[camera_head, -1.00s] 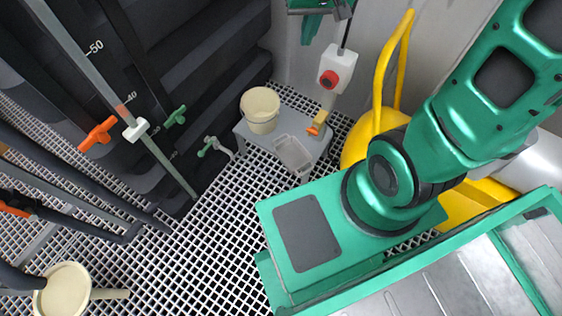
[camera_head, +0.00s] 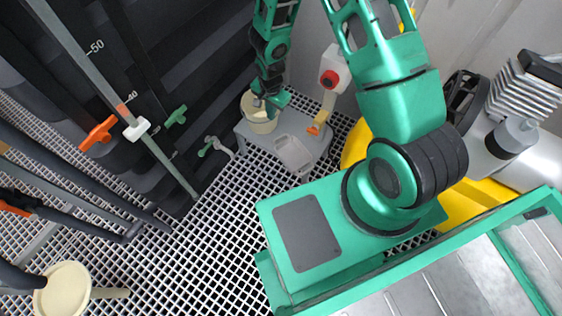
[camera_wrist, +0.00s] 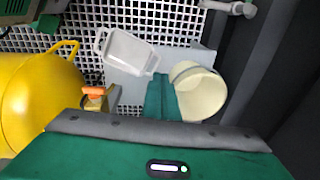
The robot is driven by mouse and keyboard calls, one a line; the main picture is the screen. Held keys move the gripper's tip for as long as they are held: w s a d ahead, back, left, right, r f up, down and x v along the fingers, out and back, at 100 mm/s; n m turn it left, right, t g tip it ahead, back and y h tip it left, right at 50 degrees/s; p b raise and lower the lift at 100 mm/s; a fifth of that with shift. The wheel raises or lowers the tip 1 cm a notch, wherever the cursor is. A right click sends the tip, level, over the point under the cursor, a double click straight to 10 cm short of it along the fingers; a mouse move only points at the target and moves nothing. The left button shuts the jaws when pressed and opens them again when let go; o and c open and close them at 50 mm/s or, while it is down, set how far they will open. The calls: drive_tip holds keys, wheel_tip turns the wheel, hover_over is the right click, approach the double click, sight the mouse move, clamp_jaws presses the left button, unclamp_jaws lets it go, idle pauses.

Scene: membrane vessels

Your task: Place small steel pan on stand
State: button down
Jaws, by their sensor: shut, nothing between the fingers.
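A light grey rectangular pan (camera_head: 293,155), which I take to be the small steel pan, lies at the front edge of the low grey stand (camera_head: 245,130). It seems to overhang that edge; I cannot tell how it is supported. The pan (camera_wrist: 128,50) and stand (camera_wrist: 197,58) also show in the wrist view. In the wrist view my gripper (camera_wrist: 160,78) is shut and empty, between the pan and the bucket (camera_wrist: 203,93).
An orange-and-yellow item (camera_head: 318,124) is at the stand's right side, below a box with a red button (camera_head: 331,78). A yellow tank (camera_head: 355,145) stands to the right. A tap (camera_head: 214,145) is left of the stand. Open grating (camera_head: 220,230) lies in front.

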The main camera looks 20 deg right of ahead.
drive_tip(key=s+a+f+m, duration=0.1)
drive_tip(key=s+f, duration=0.2)
drive_tip(key=f, duration=0.3)
drive_tip(key=s+a+f+m+g, duration=0.1)
drive_tip(key=s+f+m, duration=0.1)
drive_tip(key=f, duration=0.4)
drive_tip(key=s+a+f+m, duration=0.1)
drive_tip(key=s+f, duration=0.2)
drive_tip(key=f, duration=0.3)
drive_tip(key=w+d+f, duration=0.1)
drive_tip(key=d+f, duration=0.3)
drive_tip(key=f, duration=0.5)
